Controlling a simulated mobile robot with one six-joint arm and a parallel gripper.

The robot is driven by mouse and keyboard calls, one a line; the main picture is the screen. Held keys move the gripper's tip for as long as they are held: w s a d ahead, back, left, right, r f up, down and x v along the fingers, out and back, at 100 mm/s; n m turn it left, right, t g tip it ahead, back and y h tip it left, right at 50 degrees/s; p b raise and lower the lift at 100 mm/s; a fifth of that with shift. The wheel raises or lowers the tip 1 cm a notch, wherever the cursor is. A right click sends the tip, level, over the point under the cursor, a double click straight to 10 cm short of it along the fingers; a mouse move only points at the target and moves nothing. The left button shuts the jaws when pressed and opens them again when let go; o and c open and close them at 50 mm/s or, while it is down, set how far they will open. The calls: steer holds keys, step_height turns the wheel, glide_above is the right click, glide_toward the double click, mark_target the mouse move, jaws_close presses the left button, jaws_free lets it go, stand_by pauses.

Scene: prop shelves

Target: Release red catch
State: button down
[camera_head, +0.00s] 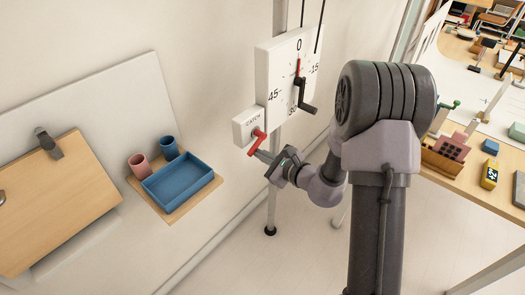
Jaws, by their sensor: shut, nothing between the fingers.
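The red catch (257,141) is a small red lever on the front of a white box (242,124) marked "CATCH". It slants down to the left from its pivot. My gripper (259,154) is shut, and its tips are right at the lower part of the red lever. I cannot tell whether they touch it. Above the box is a white dial panel (278,68) with numbers, a red pointer (298,67) near 0 and a dark crank handle (303,97).
A small wooden shelf at left holds a blue tray (180,184), a pink cup (140,166) and a blue cup (169,147). A wooden board (50,205) with a clip is at far left. A cluttered table (490,175) stands at right. The floor below is clear.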

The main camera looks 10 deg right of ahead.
mark_target(258, 143)
steer(key=m+p, duration=0.1)
steer(key=r+m+g+y+p, duration=0.1)
steer(key=p, duration=0.1)
steer(key=r+m+p, duration=0.1)
steer(key=p, duration=0.1)
steer(key=shift+s+a+r+y, duration=0.15)
steer(key=shift+s+a+y, duration=0.15)
steer(key=shift+a, duration=0.1)
step_height(258, 143, up, 2)
steer(key=m+y+p, duration=0.1)
steer(key=m+p, duration=0.1)
steer(key=m+g+p, duration=0.1)
steer(key=p, duration=0.1)
steer(key=shift+s+a+m+g+y+p, duration=0.1)
steer(key=shift+a+m+g+y+p, duration=0.05)
steer(key=shift+m+g+y+p, duration=0.2)
steer(key=shift+r+p, duration=0.4)
steer(key=shift+r, duration=0.35)
